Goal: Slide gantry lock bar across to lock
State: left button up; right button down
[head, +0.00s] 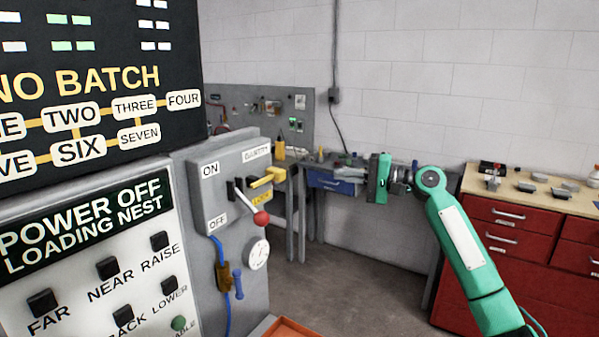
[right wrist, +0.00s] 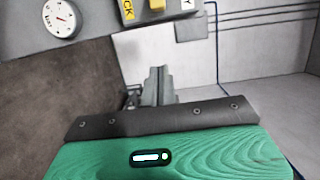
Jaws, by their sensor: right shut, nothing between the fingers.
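The yellow lock bar (head: 268,177) sticks out from the right part of the grey switch box (head: 212,196), above a yellow label (head: 262,196). Part of the yellow bar (right wrist: 157,4) also shows at the top edge of the right wrist view, beside a yellow label ending in "CK". My right gripper (head: 369,181) is to the right of the box, apart from it, with free air between. Its grey fingers (right wrist: 155,86) are together and empty in the right wrist view. My left gripper is not in view.
A lever with a red ball (head: 261,218) slants out from the box, close below the bar. A round dial (head: 258,254) sits lower on the panel. A workbench (head: 335,182) stands behind my gripper, and a red drawer cabinet (head: 510,240) stands at right.

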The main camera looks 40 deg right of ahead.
aim_at(276, 174)
jog(key=w+a+p, duration=0.6)
jog(key=a+p, duration=0.1)
jog(key=a, duration=0.3)
jog(key=shift+r+p, duration=0.35)
jog(key=shift+w, duration=0.15)
